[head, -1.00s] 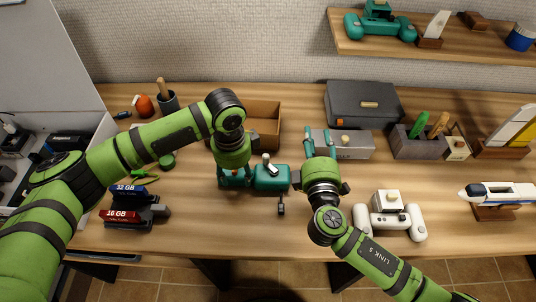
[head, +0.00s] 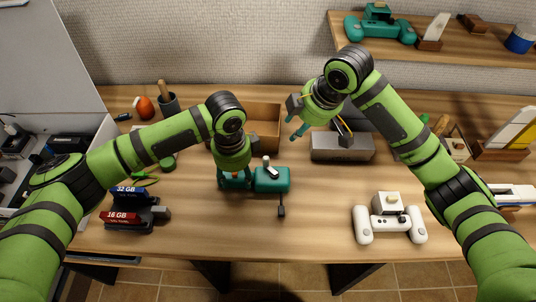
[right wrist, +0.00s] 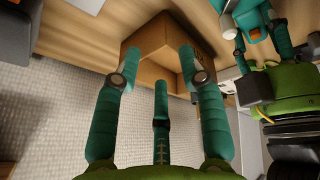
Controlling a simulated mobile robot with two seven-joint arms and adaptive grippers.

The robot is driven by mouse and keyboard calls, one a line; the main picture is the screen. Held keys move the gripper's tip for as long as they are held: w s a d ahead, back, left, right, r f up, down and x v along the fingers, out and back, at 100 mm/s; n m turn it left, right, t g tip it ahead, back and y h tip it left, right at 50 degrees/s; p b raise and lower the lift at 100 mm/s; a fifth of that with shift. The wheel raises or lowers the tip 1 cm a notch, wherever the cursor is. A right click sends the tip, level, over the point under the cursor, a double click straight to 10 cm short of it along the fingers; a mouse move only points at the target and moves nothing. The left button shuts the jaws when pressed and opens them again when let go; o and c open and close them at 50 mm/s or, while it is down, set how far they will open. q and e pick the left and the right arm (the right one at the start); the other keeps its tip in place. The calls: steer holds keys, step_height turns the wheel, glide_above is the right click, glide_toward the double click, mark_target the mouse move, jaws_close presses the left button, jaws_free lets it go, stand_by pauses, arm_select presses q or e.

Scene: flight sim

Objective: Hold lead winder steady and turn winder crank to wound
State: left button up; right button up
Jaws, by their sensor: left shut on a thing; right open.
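The lead winder (head: 272,180) is a teal box lying on the wooden table, left of centre in the head view. A small pale and dark crank (head: 269,168) shows on its top. A dark lead end (head: 281,209) hangs toward the table front. My left gripper (head: 235,182) is shut on the winder's left part, which its fingers partly hide. My right gripper (head: 294,128) is open and empty, raised up and to the right behind the winder. In the right wrist view its fingers (right wrist: 157,55) are spread, with a corner of the winder (right wrist: 243,22) at the upper right.
A wooden open box (head: 262,128) stands behind the winder. A grey block-like stand (head: 342,148) is right of it, partly under my right arm. A white controller (head: 389,222) lies at front right. Memory-card holders (head: 135,212) sit at left. The table front near the winder is clear.

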mark_target(267, 157)
steer(key=s+a+r+n+g+y, duration=0.1)
steer(key=s+a+r+n+g, duration=0.2)
steer(key=s+r, duration=0.2)
steer(key=x, duration=1.2)
steer(key=shift+w, duration=0.15)
jaws_close()
